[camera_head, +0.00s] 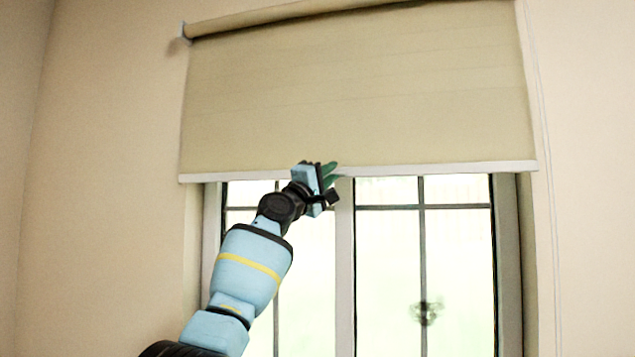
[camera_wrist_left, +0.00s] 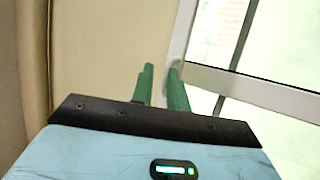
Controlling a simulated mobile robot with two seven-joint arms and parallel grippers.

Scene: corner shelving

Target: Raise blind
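A beige roller blind (camera_head: 350,95) hangs partly down over the window, with a white bottom rail (camera_head: 440,168) along its lower edge. In the head view my left gripper (camera_head: 331,172) is in front of this rail, near its middle. In the left wrist view the two green fingers (camera_wrist_left: 161,72) stand a small gap apart, with beige blind fabric (camera_wrist_left: 105,50) behind the gap. The right fingertip overlaps a white strip; I cannot tell if it touches. My right gripper is not in view.
Below the blind is a window (camera_head: 390,270) with dark bars and a white central post (camera_head: 345,270). A thin cord (camera_head: 547,150) hangs at the right of the blind. Plain walls lie on both sides.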

